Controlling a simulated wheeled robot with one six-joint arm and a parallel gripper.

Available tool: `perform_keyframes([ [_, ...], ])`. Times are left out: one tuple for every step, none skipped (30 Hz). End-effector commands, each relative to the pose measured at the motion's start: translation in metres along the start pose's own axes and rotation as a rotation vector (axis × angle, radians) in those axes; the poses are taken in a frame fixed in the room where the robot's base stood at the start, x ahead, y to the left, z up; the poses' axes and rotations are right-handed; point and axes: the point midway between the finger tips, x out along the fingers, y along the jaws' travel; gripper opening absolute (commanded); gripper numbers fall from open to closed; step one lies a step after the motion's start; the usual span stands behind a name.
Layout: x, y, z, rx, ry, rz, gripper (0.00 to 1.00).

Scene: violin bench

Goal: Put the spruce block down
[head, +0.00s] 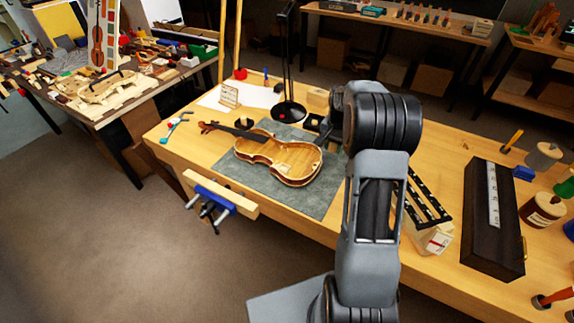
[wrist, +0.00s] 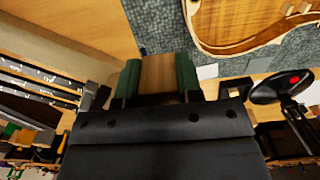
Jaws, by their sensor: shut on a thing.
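The spruce block (wrist: 159,73) is a small pale brown wooden piece in the wrist view. My gripper (wrist: 158,80) is shut on it, with a green-padded finger on each side. Bench wood and a grey mat show around and beyond the fingers. I cannot tell whether the block touches the surface below. In the head view my own arm hides most of the gripper, and the held block cannot be made out there.
A violin (head: 285,158) lies on the grey mat (head: 318,200), close to my gripper. A black lamp (head: 289,111) and a small pale block (head: 317,97) stand behind. A slotted black rack (head: 428,200) and a dark case (head: 480,235) are at right. Bare bench lies between.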

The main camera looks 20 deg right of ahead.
Motion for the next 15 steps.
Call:
perform_keyframes([
  [0.015,0.0,0.0,0.001,0.0,0.0,0.11],
  [0.017,0.0,0.0,0.001,0.0,0.0,0.11],
  [0.02,0.0,0.0,0.001,0.0,0.0,0.11],
  [0.022,0.001,0.0,0.001,0.0,0.0,0.11],
  [0.025,0.001,0.0,0.001,-0.001,0.0,0.11],
  [0.03,0.001,0.0,0.001,-0.003,0.001,0.11],
  [0.035,0.001,0.0,0.001,-0.004,0.002,0.11],
  [0.04,0.001,0.0,0.001,-0.004,0.002,0.11],
  [0.048,0.001,0.001,0.001,-0.005,0.002,0.11],
  [0.053,0.001,0.0,0.001,-0.004,0.002,0.11],
  [0.057,0.001,0.0,0.002,-0.004,0.002,0.11],
  [0.064,0.001,0.0,0.002,-0.004,0.002,0.11],
  [0.068,0.001,0.0,0.002,-0.004,0.002,0.11],
  [0.072,0.001,0.0,0.002,-0.004,0.002,0.11],
  [0.076,0.001,0.0,0.002,-0.002,0.001,0.11],
])
